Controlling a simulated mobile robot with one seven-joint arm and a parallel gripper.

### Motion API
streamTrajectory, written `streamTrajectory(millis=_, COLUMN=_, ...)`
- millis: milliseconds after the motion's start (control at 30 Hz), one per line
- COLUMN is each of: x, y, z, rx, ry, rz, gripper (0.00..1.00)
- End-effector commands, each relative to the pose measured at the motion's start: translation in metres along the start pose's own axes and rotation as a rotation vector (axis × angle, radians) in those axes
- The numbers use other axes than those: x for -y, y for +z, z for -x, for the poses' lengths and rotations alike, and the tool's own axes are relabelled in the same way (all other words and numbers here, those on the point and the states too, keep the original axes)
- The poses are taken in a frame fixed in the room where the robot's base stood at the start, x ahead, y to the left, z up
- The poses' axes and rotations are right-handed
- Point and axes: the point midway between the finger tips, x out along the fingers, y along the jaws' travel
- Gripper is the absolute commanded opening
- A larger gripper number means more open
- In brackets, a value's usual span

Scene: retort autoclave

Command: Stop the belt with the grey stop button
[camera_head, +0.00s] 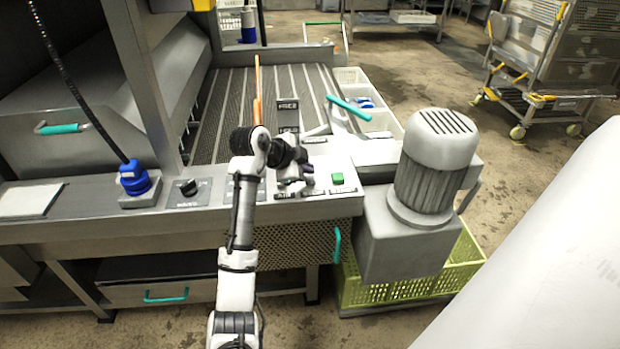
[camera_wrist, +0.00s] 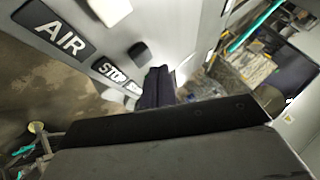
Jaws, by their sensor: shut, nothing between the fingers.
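In the wrist view, the grey stop button (camera_wrist: 139,52) is a small dark knob on the panel. It stands beside the label reading STOP (camera_wrist: 112,73). My gripper (camera_wrist: 157,88) is shut and empty. Its dark fingertips are close to the button, on its lower right in the picture, and they partly cover another label beside STOP. I cannot tell whether the tips touch the panel. In the head view my gripper (camera_head: 307,184) is over the control panel (camera_head: 350,201), left of the green button (camera_head: 337,178). There the stop button is hidden by my gripper.
A pale button (camera_wrist: 108,9) is near the AIR label (camera_wrist: 62,32). A black rotary knob (camera_head: 188,187) and a blue connector (camera_head: 134,178) are on the panel's left. The belt (camera_head: 220,115) lies behind. A grey motor (camera_head: 430,175) stands right of the panel.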

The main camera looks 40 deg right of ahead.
Motion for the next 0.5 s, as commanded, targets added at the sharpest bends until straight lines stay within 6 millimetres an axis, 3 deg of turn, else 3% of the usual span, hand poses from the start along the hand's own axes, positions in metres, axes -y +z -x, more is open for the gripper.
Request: streamTrajectory(millis=500, x=-0.0034, y=0.0033, z=-0.0044, rx=0.0, ry=0.001, rz=0.001, gripper=0.0)
